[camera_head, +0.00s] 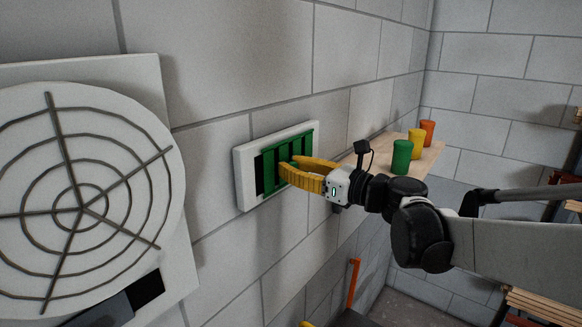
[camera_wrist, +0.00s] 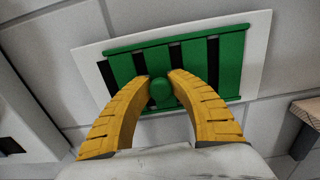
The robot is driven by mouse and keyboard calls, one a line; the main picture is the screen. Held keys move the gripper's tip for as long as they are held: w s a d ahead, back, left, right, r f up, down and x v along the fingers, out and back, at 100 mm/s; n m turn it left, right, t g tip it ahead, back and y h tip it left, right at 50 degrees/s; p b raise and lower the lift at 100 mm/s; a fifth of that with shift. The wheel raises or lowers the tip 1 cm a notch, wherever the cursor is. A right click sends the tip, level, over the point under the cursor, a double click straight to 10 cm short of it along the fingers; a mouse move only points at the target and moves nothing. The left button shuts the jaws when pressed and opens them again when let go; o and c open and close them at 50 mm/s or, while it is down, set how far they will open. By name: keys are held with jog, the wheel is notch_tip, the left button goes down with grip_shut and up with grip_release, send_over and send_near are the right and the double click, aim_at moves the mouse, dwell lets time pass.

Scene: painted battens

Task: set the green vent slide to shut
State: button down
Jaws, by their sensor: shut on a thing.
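The green vent slide (camera_head: 270,148) sits in a white frame (camera_head: 245,190) on the grey block wall. It has upright green slats with black gaps between them, and a dark opening shows at its left end. In the wrist view the vent slide (camera_wrist: 226,65) shows dark gaps between its slats and a round green knob (camera_wrist: 161,90) at its middle. My gripper (camera_head: 287,168) has yellow fingers, which also show in the wrist view (camera_wrist: 161,82). They are shut on the knob, one finger on each side. In the head view the fingers hide the knob.
A large white round fan grille (camera_head: 80,205) is on the wall at the left. A wooden shelf (camera_head: 428,158) at the right holds a green cup (camera_head: 401,157), a yellow cup (camera_head: 415,142) and an orange cup (camera_head: 427,132). An orange handle (camera_head: 353,283) stands below.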

aim_at(275, 169)
jog(key=shift+s+a+f, duration=0.1)
jog(key=shift+s+a, duration=0.8)
jog(key=shift+s, duration=0.25)
jog(key=shift+w+d, duration=0.1)
jog(key=shift+w, duration=0.05)
jog(key=c, duration=1.4)
grip_release()
jog(key=shift+o, duration=1.1)
jog(key=shift+s, duration=0.35)
jog(key=shift+w, duration=0.15)
jog(key=shift+d, duration=0.2)
jog(key=v, duration=1.1)
jog(key=shift+s+d, duration=0.2)
jog(key=shift+s, duration=0.25)
